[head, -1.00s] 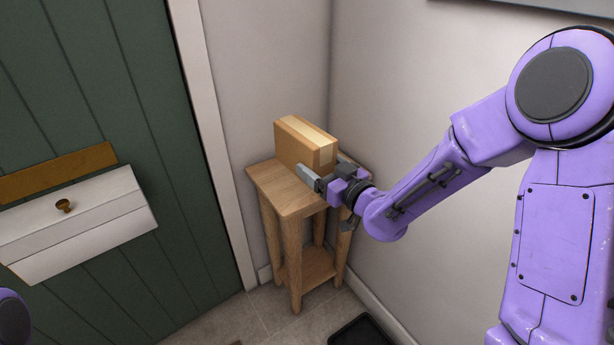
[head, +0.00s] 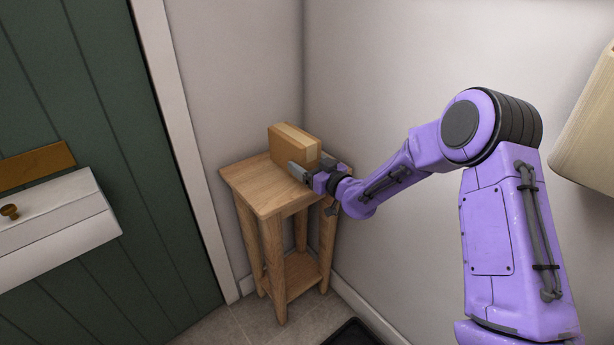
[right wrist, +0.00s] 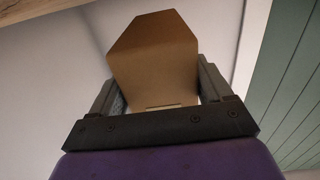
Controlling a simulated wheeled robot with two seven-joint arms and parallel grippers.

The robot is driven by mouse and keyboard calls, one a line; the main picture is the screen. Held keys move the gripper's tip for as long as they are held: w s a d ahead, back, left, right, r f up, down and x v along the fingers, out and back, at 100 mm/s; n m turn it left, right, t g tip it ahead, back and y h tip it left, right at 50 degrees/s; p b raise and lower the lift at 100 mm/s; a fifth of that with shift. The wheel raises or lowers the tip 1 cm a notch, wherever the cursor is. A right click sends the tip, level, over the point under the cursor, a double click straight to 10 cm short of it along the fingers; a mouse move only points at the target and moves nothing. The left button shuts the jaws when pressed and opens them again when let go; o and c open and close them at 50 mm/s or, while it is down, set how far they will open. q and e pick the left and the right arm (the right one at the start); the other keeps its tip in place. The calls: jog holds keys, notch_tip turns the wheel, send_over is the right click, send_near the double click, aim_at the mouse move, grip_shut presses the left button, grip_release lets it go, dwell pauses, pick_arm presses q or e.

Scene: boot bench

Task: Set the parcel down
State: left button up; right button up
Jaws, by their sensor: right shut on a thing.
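The parcel (head: 286,148), a brown cardboard box with a paler tape strip, stands upright over the top of a tall wooden stand (head: 249,183) in the head view. Its lower edge looks level with the stand's top, but the gripper hides part of it, and I cannot tell whether it touches. My right gripper (head: 302,168) is shut on the parcel from the near right side. In the right wrist view the parcel (right wrist: 155,60) sits between the two fingers. My left gripper is out of view.
The stand is in a corner, with the white door frame (head: 180,120) and green door (head: 100,80) to its left and a plain wall (head: 400,70) to its right. A white box with a knob (head: 60,222) is at the left. A dark tray (head: 353,334) lies on the floor.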

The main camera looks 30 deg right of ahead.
jog(key=f, duration=0.3)
jog(key=shift+w+d+f, duration=0.15)
jog(key=shift+w+f, duration=0.15)
jog(key=shift+r+b, duration=0.1)
jog(key=shift+b, duration=0.2)
